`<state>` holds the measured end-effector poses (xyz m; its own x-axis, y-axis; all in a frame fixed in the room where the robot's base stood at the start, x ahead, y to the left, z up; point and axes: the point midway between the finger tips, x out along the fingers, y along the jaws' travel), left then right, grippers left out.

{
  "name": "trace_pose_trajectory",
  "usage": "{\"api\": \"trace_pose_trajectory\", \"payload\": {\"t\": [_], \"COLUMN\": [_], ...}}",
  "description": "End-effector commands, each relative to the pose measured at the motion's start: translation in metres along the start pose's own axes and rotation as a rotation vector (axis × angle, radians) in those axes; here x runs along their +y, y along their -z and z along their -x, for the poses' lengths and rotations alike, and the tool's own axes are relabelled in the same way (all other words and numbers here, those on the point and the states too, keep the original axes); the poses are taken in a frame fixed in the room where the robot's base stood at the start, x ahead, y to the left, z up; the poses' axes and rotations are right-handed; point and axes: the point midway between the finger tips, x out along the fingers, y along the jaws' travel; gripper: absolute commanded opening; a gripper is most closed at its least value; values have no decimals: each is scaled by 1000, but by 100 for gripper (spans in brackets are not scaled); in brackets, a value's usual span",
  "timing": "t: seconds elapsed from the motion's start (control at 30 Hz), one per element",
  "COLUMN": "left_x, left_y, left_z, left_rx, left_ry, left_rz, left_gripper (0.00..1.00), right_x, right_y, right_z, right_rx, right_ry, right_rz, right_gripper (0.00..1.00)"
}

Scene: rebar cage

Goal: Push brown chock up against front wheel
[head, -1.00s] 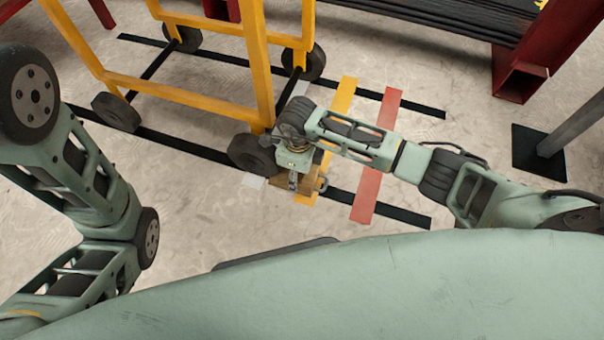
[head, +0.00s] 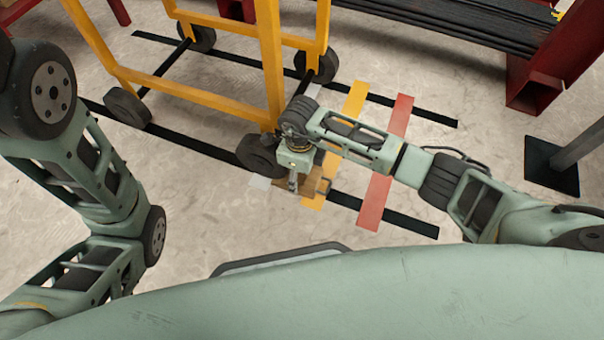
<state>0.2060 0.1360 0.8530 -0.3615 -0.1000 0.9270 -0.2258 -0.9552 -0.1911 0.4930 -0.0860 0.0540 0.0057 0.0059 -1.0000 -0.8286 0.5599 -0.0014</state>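The brown chock (head: 317,187) lies on the floor at the yellow strip, right of the yellow cart's front wheel (head: 257,153). It is partly hidden by my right gripper. The wheel is dark and rests on the near black floor line.
The yellow cart (head: 190,95) stands on two black floor lines. A yellow strip (head: 353,102) and a red strip (head: 384,170) cross these lines. A red steel frame (head: 535,88) and a post on a dark plate (head: 550,165) stand at the right.

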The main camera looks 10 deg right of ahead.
Motion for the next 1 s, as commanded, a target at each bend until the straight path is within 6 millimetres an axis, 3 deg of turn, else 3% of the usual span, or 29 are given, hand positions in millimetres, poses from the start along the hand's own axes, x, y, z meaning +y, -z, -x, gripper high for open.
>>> {"api": "trace_pose_trajectory", "payload": {"t": [0.17, 0.57, 1.0], "left_x": [0, -1, 0], "left_y": [0, 0, 0], "left_z": [0, 0, 0], "left_rx": [1, 0, 0], "left_ry": [0, 2, 1], "left_rz": [0, 0, 0], "left_gripper": [0, 0, 0], "right_x": [0, 0, -1], "right_y": [2, 2, 1], "right_z": [-1, 6, 92], "right_rx": [5, 7, 4], "right_ry": [-1, -1, 2], "right_rz": [0, 0, 1], "right_gripper": [76, 76, 76]}}
